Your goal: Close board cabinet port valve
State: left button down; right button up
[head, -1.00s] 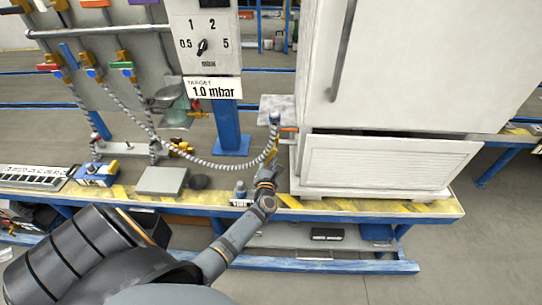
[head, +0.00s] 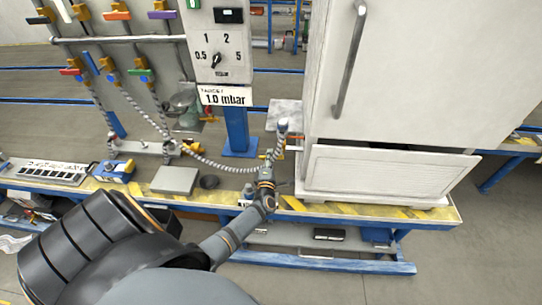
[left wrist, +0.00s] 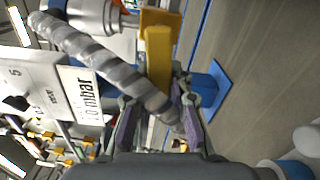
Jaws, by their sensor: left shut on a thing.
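The white board cabinet (head: 420,70) stands on the bench at the right. Its port valve is at its left side, by the end of a striped hose (head: 222,166). The hose (left wrist: 95,55) crosses close to the fingers there. My right gripper is out of view.
A gauge panel (head: 232,75) with a dial and a 1.0 mbar sign stands behind on a blue post (head: 237,130). Several coloured valves hang on the rack at left. A grey box (head: 175,180) and a small dark round thing (head: 209,182) lie on the bench (head: 400,215).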

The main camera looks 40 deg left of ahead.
pick_arm(q)
jog(key=shift+r+m+p, duration=0.3)
jog(key=shift+m+p, duration=0.25)
jog(key=shift+m, duration=0.45)
jog(key=c, duration=1.2)
grip_release()
jog(key=v, duration=1.2)
